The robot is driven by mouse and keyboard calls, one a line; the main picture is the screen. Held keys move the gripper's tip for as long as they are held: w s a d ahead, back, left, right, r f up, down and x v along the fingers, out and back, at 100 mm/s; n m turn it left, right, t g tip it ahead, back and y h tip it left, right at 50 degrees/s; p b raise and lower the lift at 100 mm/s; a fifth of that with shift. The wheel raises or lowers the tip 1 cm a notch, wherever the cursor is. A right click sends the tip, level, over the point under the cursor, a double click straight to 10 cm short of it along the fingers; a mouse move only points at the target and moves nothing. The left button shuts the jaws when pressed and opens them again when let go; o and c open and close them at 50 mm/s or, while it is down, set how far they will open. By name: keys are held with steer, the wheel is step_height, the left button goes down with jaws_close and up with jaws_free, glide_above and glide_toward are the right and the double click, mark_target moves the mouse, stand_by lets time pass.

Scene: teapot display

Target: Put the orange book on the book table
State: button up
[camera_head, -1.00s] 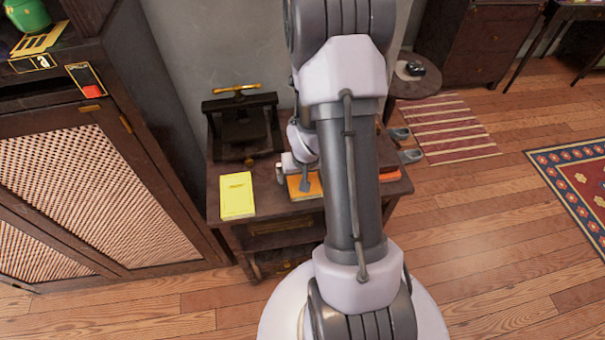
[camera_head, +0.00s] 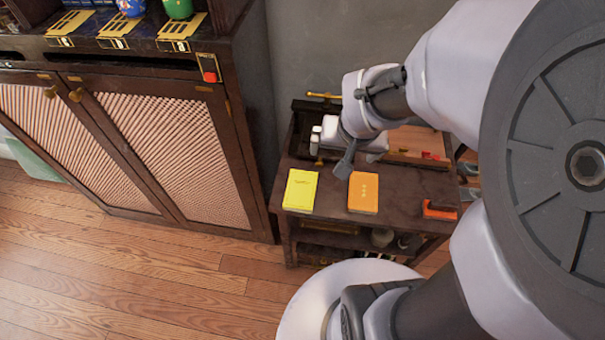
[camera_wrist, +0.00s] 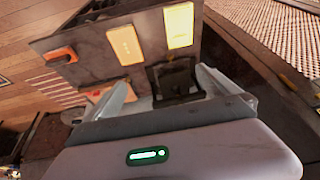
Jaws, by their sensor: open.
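The orange book (camera_head: 363,193) lies flat on the top of a small dark wooden table (camera_head: 335,196), to the right of a yellow book (camera_head: 300,191). In the wrist view the orange book (camera_wrist: 125,45) and the yellow book (camera_wrist: 179,25) lie side by side with a gap between them. My gripper (camera_head: 332,145) is behind the orange book, over the back of the table, and apart from it. In the wrist view my gripper (camera_wrist: 165,88) has its fingers wide apart with nothing between them.
A dark press with a brass handle (camera_head: 323,96) stands at the table's back left. An orange-red object (camera_head: 440,210) sits at the front right corner. A tall cabinet with woven doors (camera_head: 170,150) stands left. Wooden floor (camera_head: 150,270) is clear in front.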

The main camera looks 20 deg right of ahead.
steer(key=s+a+r+y, duration=0.1)
steer(key=s+a+r, duration=0.4)
steer(key=a, duration=0.2)
steer(key=s+a+r+n+t+y+b, duration=0.1)
steer(key=s+a+r+y, duration=0.1)
steer(key=s+a+r, duration=0.3)
steer(key=a, duration=0.2)
steer(key=shift+a+r+n+t, duration=0.15)
steer(key=shift+a+n+t, duration=0.15)
steer(key=shift+s, duration=0.1)
